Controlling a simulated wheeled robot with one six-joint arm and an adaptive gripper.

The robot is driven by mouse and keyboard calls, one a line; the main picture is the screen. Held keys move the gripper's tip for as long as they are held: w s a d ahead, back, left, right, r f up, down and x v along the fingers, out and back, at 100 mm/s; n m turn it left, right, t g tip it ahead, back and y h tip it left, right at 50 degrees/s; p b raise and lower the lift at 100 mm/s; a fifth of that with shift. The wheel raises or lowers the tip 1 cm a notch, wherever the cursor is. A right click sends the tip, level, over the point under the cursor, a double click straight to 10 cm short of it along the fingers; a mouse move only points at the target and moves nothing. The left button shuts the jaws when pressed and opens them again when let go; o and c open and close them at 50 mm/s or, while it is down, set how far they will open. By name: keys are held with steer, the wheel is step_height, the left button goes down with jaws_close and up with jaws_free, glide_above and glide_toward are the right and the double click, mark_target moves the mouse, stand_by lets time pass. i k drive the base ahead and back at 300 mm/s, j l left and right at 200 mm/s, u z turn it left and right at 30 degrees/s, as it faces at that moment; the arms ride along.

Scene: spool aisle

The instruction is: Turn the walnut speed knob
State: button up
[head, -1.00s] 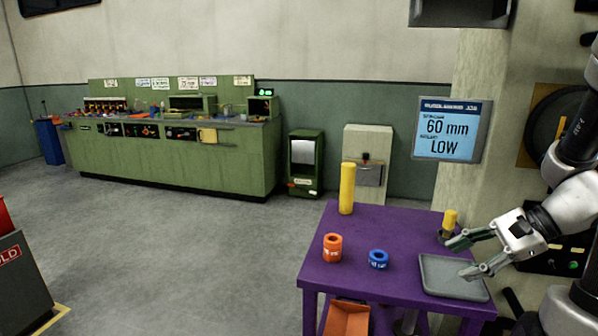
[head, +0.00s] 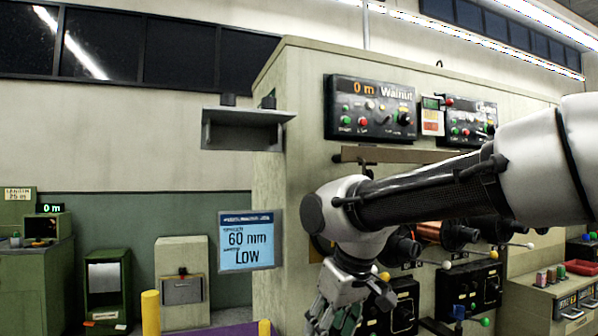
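The black control panel (head: 343,128) marked "Walnut" is on the upper part of the cream machine cabinet in the head view, with a "0 m" readout. A dark round knob (head: 404,118) is at its right end; its small label is too small to read, so I cannot tell for sure that it is the speed knob. My gripper (head: 335,322) is low in the head view, pointing down, well below the panel and touching nothing on it. Its fingertips run off the lower edge, so its opening is unclear.
A second panel (head: 468,122) is to the right of the Walnut one. A blue screen (head: 246,243) reads "60 mm" and "Low". A grey shelf (head: 240,128) juts out at the left. Spools (head: 458,235) and levers with ball ends are below, partly behind my arm.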

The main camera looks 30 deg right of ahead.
mark_target(405, 118)
steer(key=z, duration=1.3)
